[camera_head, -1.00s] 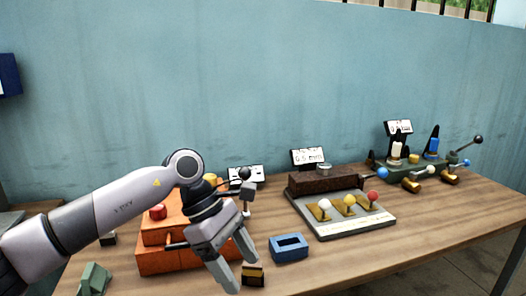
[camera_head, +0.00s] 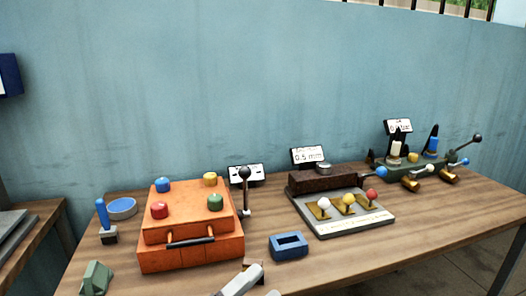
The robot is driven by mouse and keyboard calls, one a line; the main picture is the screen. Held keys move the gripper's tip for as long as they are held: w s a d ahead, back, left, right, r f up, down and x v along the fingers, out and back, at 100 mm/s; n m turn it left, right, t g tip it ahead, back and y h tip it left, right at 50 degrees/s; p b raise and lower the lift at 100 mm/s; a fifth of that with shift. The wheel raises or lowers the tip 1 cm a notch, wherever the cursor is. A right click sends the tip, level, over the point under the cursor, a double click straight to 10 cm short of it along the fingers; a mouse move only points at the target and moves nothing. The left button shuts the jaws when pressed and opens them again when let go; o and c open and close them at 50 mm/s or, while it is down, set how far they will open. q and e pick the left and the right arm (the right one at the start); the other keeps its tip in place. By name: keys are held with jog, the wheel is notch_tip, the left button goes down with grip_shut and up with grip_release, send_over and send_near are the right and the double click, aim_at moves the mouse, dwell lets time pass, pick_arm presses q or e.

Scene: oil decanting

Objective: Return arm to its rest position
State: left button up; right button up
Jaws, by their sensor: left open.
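My left gripper (camera_head: 257,284) shows only by its fingertips at the bottom edge of the head view, in front of the table. Its fingers are apart, with nothing seen between them. The rest of my left arm is out of the picture. My right gripper is not in view. An orange box (camera_head: 190,254) with a dark front handle and red, blue, yellow and green knobs stands on the table behind and left of the fingertips.
A small dark and brass block (camera_head: 254,267) is partly hidden behind a fingertip. A black-knobbed lever (camera_head: 245,190) stands beside the orange box. A grey panel (camera_head: 350,224) with three coloured knobs is mid-table. A green valve device (camera_head: 405,168) stands far right. A green block (camera_head: 96,278) lies front left.

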pick_arm(q)
jog(key=s+a+f+n+t+y, duration=0.2)
jog(key=s+a+f+n+y, duration=0.2)
jog(key=a+f+n+y, duration=0.9)
jog(key=s+a+f+n+g+y, duration=0.2)
jog(key=s+a+f+n+g, duration=0.3)
jog(key=s+f+n, duration=0.5)
notch_tip(320, 180, down, 2)
jog(key=shift+s+a+f, duration=0.2)
jog(key=shift+s+a, duration=0.5)
jog(key=shift+s, duration=0.5)
